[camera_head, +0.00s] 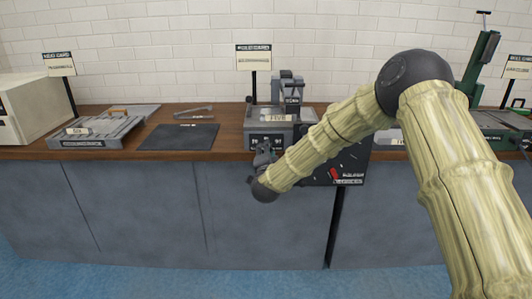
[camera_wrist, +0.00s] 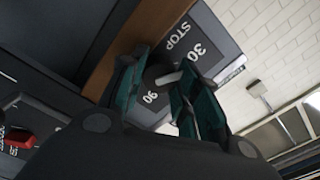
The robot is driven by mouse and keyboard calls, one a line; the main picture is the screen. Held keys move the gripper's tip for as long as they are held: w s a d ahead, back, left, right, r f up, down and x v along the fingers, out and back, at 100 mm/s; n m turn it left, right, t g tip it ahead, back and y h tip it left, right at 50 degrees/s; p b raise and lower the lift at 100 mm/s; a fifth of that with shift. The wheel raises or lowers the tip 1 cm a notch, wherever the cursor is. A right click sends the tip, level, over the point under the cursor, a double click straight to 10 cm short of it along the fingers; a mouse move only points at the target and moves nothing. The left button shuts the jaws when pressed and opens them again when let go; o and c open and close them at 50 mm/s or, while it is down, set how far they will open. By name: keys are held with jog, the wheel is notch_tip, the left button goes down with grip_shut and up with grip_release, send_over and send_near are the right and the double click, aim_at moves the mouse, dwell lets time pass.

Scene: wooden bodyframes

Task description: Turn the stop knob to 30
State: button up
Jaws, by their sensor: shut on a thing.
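The stop knob (camera_wrist: 157,69) is a dark round knob on a dark panel (camera_wrist: 213,43) marked STOP, 30 and 90 in white. A short white pointer bar shows at the knob; the fingers partly hide it, and I cannot tell its exact setting. My gripper (camera_wrist: 163,88) has its two green-padded fingers on either side of the knob, shut on it.
A black board with a red lever (camera_head: 334,174) hangs on the bench front, right of my gripper. On the wooden bench (camera_head: 228,142), a dark mat (camera_head: 181,137), a metal tool (camera_head: 194,113) and a grey tray (camera_head: 97,133) lie to the left. A green press (camera_head: 482,62) stands at right.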

jog(key=o, duration=1)
jog(key=shift+a, duration=0.1)
jog(key=shift+s, duration=0.1)
jog(key=s, duration=1.1)
jog(key=shift+s, duration=0.4)
jog(key=shift+f, duration=0.1)
